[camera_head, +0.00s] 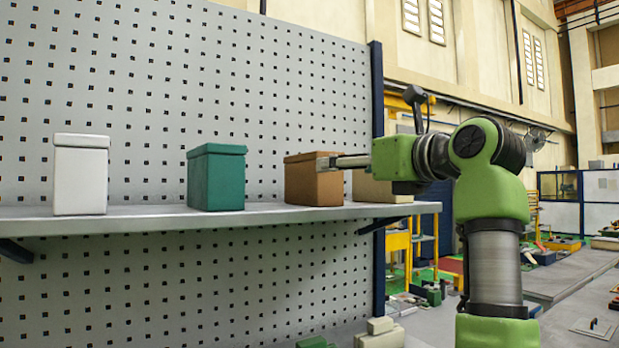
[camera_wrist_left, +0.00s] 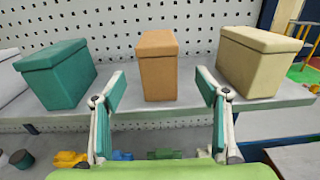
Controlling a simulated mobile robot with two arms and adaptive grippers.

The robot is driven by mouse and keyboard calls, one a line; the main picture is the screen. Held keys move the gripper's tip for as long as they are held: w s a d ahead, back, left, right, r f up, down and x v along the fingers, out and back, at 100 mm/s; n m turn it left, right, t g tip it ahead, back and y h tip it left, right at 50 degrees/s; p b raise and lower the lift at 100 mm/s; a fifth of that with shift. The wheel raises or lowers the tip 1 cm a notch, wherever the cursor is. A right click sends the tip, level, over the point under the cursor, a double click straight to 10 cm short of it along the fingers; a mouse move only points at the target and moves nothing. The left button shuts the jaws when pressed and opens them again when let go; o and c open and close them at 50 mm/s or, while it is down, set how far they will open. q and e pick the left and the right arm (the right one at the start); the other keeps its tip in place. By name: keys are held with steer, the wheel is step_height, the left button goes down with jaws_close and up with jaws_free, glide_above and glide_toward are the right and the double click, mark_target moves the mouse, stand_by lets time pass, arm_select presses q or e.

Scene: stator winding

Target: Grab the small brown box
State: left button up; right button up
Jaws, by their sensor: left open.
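The small brown box (camera_head: 305,182) stands upright on the grey shelf (camera_head: 270,216), between a green box and a tan box. In the left wrist view the brown box (camera_wrist_left: 158,66) is centred beyond my left gripper (camera_wrist_left: 160,88), whose two fingers are spread apart with nothing between them. In the head view the fingers of my left gripper (camera_head: 325,163) overlap the right edge of the brown box. I cannot tell from this whether they touch it. My right gripper is not in view.
The green box (camera_head: 216,178) stands to the left of the brown box and the tan box (camera_head: 380,189) to its right, partly hidden by my arm. A white box (camera_head: 81,176) is at far left. A perforated panel (camera_head: 240,90) rises behind the shelf. Gaps separate the boxes.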

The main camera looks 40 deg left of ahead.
mark_target(314, 168)
arm_select(q)
steer(key=p+x, duration=0.2)
steer(key=x, duration=0.5)
steer(key=shift+s, duration=0.1)
steer(key=p+x, duration=0.2)
steer(key=x, duration=0.1)
steer(key=p+x, duration=0.2)
steer(key=shift+r, duration=0.3)
steer(key=shift+a+f, duration=0.15)
steer(key=shift+a, duration=0.1)
steer(key=shift+d, duration=0.15)
steer(key=shift+d, duration=0.15)
steer(key=c, duration=1.2)
steer(key=shift+c, duration=1.2)
